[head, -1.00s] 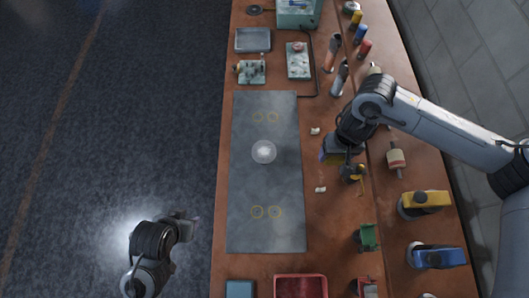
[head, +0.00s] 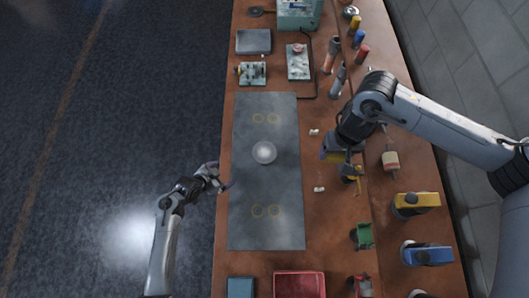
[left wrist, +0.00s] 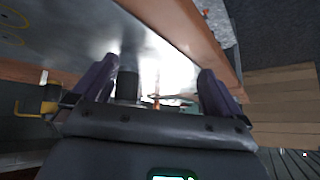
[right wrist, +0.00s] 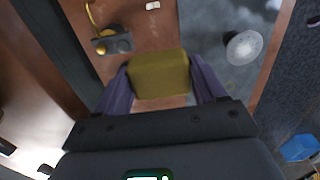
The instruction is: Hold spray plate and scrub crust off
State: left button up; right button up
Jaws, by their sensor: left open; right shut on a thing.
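The spray plate (head: 264,152) is a pale round disc lying on the grey mat (head: 266,190) near its middle. It also shows in the right wrist view (right wrist: 243,47). My right gripper (head: 338,156) is shut on a yellow scrub block (right wrist: 159,75), to the right of the mat and apart from the plate. My left gripper (head: 222,182) is open and empty at the mat's left edge, left of and below the plate. In the left wrist view its two fingers (left wrist: 155,85) stand apart with nothing between them. Any crust on the plate is too small to tell.
Yellow rings mark the mat above and below the plate. Small white pieces (head: 319,189) and a yellow-and-grey tool (head: 350,173) lie right of the mat. A red tray (head: 299,285) stands at the near edge. The mat around the plate is clear.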

aim_at(262, 158)
pick_arm(q)
jog(key=w+d+h, duration=0.1)
jog(key=d, duration=0.1)
jog(key=w+d+m+h, duration=0.1)
jog(key=d+h, duration=0.1)
jog(key=d, duration=0.1)
jog(key=w+d+h+p, duration=0.1)
jog(key=d, duration=0.1)
jog(key=shift+d+r+t, duration=0.25)
jog(key=shift+r+t, duration=0.05)
jog(key=shift+t, duration=0.1)
pick_arm(e)
jog(key=shift+r, duration=0.65)
pick_arm(q)
jog(key=shift+w+d+r+m+h, duration=0.15)
jog(key=shift+d+m+h, duration=0.15)
jog(key=shift+d+h, duration=0.3)
pick_arm(e)
jog(key=shift+f, duration=0.1)
pick_arm(q)
jog(key=b+x, duration=0.6)
jog(key=x, duration=0.1)
jog(key=shift+d+f, duration=0.1)
jog(key=shift+f, duration=0.1)
jog(key=shift+b+x, duration=1.15)
jog(key=shift+x, duration=0.05)
pick_arm(e)
notch_tip(262, 158, down, 8)
